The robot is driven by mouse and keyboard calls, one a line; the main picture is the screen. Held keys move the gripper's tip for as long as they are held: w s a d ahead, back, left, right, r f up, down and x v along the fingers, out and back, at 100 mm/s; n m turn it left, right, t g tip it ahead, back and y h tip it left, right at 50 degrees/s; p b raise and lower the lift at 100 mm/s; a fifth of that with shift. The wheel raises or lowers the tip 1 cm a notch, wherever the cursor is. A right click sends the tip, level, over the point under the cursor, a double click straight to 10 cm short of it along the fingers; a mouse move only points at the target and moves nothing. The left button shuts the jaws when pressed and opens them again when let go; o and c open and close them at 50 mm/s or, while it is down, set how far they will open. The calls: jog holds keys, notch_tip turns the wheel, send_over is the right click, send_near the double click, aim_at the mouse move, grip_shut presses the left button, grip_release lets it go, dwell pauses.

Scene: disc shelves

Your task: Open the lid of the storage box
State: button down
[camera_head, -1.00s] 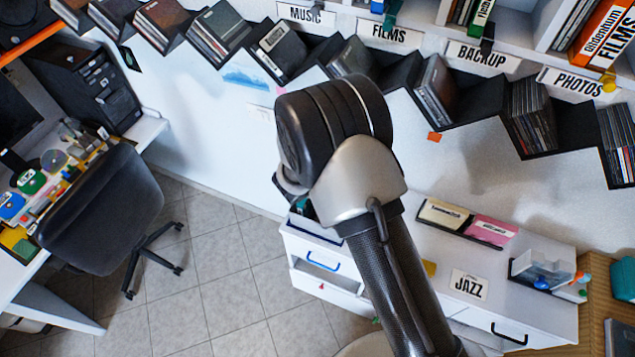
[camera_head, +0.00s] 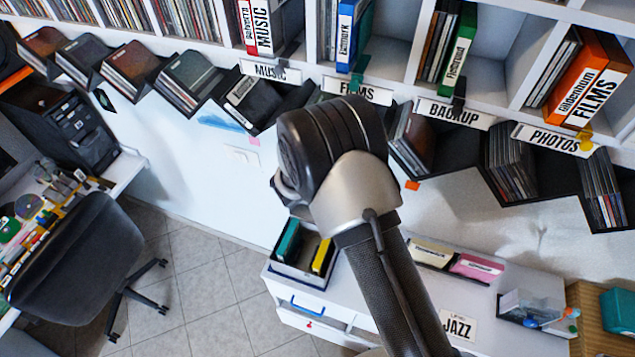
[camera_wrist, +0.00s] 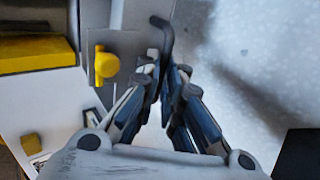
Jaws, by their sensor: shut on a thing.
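An open-topped box (camera_head: 291,270) with a teal case and a yellow case inside stands at the left end of the white cabinet top; I cannot tell whether it is the storage box. No lid is clear in either view. My gripper is hidden behind my arm in the head view. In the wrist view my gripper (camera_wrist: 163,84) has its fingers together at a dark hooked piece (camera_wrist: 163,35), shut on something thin. A yellow knob (camera_wrist: 105,63) on a grey plate is just left of the fingertips.
A clear container (camera_head: 532,308) stands at the cabinet's right. The zigzag disc shelf (camera_head: 465,165) and the label plates, such as PHOTOS (camera_head: 545,136), run along the wall. An office chair (camera_head: 75,255) stands at left. Tiled floor (camera_head: 215,270) is open between chair and cabinet.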

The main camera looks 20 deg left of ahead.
jog(key=shift+w+r, duration=0.1)
dwell(0.3)
jog(key=c, duration=1.7)
grip_release()
jog(key=shift+v, duration=4)
jog(key=shift+c, duration=0.4)
